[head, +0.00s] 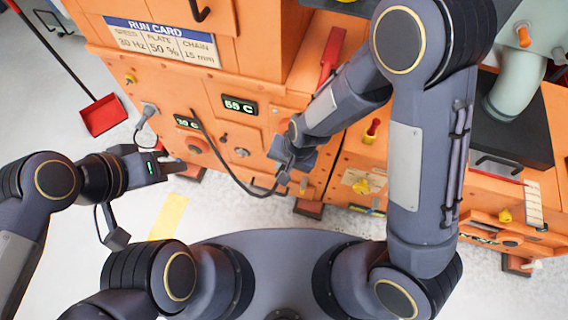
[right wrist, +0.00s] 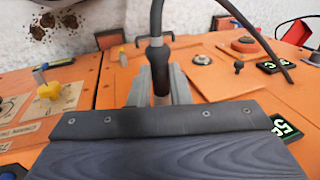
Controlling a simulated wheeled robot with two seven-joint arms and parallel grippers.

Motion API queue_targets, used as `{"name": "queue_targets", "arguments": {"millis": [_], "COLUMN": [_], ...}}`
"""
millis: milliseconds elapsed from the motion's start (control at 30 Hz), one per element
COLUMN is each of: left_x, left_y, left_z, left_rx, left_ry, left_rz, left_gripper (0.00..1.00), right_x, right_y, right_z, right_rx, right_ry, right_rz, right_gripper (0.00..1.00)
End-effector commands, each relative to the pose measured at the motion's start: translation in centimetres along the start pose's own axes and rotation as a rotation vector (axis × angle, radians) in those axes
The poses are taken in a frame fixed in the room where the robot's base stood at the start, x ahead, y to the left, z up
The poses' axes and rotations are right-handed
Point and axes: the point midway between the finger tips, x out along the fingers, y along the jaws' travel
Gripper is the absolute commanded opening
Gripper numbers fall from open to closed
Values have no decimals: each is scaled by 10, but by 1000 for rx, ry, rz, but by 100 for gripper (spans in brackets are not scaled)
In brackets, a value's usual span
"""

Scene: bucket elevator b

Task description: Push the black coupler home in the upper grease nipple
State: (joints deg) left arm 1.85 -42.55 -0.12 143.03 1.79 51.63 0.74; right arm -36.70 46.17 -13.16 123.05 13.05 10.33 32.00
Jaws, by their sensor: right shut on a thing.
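The black coupler (right wrist: 158,68) stands between the grey fingers of my right gripper (right wrist: 158,92) in the right wrist view. A black hose rises from its far end, and a lighter metal section shows between the fingers. In the head view my right gripper (head: 284,172) is shut on the coupler close to the orange machine front (head: 262,125). I cannot make out the upper grease nipple, and the coupler's front end is hidden by the gripper body. My left gripper (head: 174,168) is apart from it, at the left; its finger gap is unclear.
The black hose (head: 223,165) loops from the machine front to my right gripper. A red button (head: 195,147), a lit display (head: 239,105) and a yellow knob (head: 362,187) are on the orange panels. A red dustpan (head: 103,115) stands at the left.

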Motion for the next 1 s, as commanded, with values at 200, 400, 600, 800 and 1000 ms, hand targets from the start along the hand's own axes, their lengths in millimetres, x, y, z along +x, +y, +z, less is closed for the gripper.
{"name": "queue_targets", "arguments": {"millis": [200, 400, 600, 800, 1000], "left_x": [0, 0, 0, 0, 0], "left_y": [0, 0, 0, 0, 0], "left_z": [0, 0, 0, 0, 0], "left_rx": [0, 0, 0, 0, 0], "left_ry": [0, 0, 0, 0, 0], "left_rz": [0, 0, 0, 0, 0], "left_gripper": [36, 36, 36, 36, 36], "right_x": [0, 0, 0, 0, 0], "right_y": [0, 0, 0, 0, 0], "right_z": [-6, -10, -16, -21, -26], "right_rx": [1, 1, 1, 1, 1], "right_ry": [0, 0, 1, 0, 0], "right_rz": [0, 1, 0, 0, 0], "right_gripper": [0, 0, 0, 0, 0]}}
